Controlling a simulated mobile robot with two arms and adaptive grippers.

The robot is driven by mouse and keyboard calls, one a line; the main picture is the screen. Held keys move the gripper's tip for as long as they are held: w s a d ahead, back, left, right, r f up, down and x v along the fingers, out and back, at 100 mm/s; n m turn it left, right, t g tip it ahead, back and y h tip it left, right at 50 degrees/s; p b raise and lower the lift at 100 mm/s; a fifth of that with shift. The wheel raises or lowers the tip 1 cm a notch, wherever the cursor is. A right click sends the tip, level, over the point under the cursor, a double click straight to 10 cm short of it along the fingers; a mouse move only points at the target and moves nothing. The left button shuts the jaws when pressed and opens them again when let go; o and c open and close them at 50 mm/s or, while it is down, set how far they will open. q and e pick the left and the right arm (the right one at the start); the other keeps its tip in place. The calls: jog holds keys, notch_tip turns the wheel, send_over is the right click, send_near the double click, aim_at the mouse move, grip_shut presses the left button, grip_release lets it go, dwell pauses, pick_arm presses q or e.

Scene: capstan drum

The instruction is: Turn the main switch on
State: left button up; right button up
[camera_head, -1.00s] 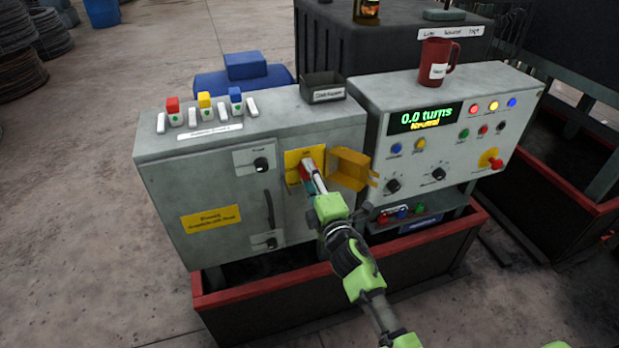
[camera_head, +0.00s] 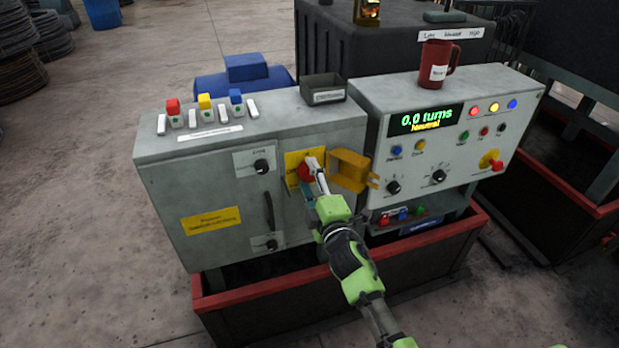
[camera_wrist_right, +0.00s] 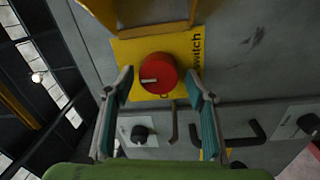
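The main switch is a round red knob (camera_head: 304,171) on a yellow plate (camera_head: 291,156) on the grey cabinet front. In the right wrist view the red knob (camera_wrist_right: 159,76) has a white mark pointing left in that picture. The yellow plate (camera_wrist_right: 130,50) there bears the word "switch". My right gripper (camera_head: 314,178) is at the knob. In the wrist view the right gripper (camera_wrist_right: 160,88) is open, with its fingers on either side of the knob and visible gaps to it. An open yellow cover (camera_head: 350,170) stands beside the plate. My left gripper is not in view.
A black knob (camera_head: 261,166) and a dark handle (camera_head: 269,212) are left of the switch. The control panel display (camera_head: 425,119) reads 0.0 turns.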

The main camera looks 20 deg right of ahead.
dwell(0.3)
jog(key=s, duration=1.2)
jog(key=shift+d+f, duration=0.2)
jog(key=shift+f, duration=0.15)
jog(key=shift+f, duration=0.1)
